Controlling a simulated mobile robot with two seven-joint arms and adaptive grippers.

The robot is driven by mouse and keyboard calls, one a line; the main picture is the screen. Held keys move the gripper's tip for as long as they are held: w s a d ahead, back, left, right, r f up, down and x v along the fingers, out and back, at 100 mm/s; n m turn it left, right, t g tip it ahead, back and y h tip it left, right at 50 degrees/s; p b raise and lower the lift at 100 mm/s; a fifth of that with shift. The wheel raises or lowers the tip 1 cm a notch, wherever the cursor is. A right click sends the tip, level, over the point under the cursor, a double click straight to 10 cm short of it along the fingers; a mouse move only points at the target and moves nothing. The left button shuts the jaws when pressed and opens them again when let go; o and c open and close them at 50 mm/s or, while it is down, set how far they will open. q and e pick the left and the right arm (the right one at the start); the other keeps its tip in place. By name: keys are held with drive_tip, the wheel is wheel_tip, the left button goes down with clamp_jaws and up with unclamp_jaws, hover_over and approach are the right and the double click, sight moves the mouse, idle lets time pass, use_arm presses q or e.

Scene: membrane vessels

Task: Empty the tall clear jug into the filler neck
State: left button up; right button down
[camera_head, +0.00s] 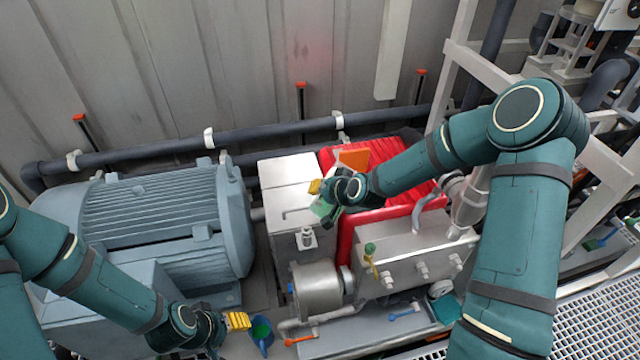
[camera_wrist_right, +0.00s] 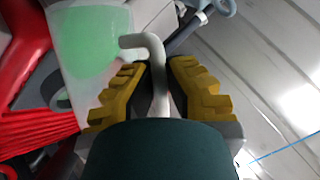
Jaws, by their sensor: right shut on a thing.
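The tall clear jug (camera_head: 321,208) holds green liquid and is up in the air in front of the metal box. My right gripper (camera_head: 322,188) is shut on its handle. In the right wrist view the pale bent handle (camera_wrist_right: 158,80) runs between the yellow fingers of the gripper (camera_wrist_right: 160,72), and the jug body (camera_wrist_right: 90,35) shows green at upper left. My arm and gripper hide part of the jug in the head view. A short metal neck (camera_head: 307,238), possibly the filler neck, stands on the box front below the jug. My left gripper (camera_head: 236,320) is low at the left; its opening is unclear.
A blue cup-like vessel (camera_head: 262,334) with green inside is beside my left fingertips. A grey motor (camera_head: 160,215) fills the left. A red ribbed housing (camera_head: 385,212) and orange panel (camera_head: 354,158) are behind the jug. A metal block with several fittings (camera_head: 415,262) stands at right.

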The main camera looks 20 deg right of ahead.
drive_tip(key=shift+w+d+m+y+p, duration=0.15)
drive_tip(key=shift+d+m+y+p, duration=0.15)
drive_tip(key=shift+m+y+p, duration=0.15)
drive_tip(key=shift+w+d+g, duration=0.1)
drive_tip(key=shift+d+g, duration=0.1)
drive_tip(key=shift+g, duration=0.1)
drive_tip(key=shift+w+d+m+y, duration=0.1)
drive_tip(key=shift+m+y, duration=0.15)
drive_tip(key=shift+y, duration=0.3)
use_arm(q)
drive_tip(key=shift+r, duration=0.75)
drive_tip(key=shift+f, duration=0.2)
use_arm(e)
drive_tip(key=shift+d+r+b, duration=0.1)
drive_tip(key=shift+d+b, duration=0.15)
drive_tip(key=shift+b, duration=0.05)
drive_tip(key=shift+a, duration=0.1)
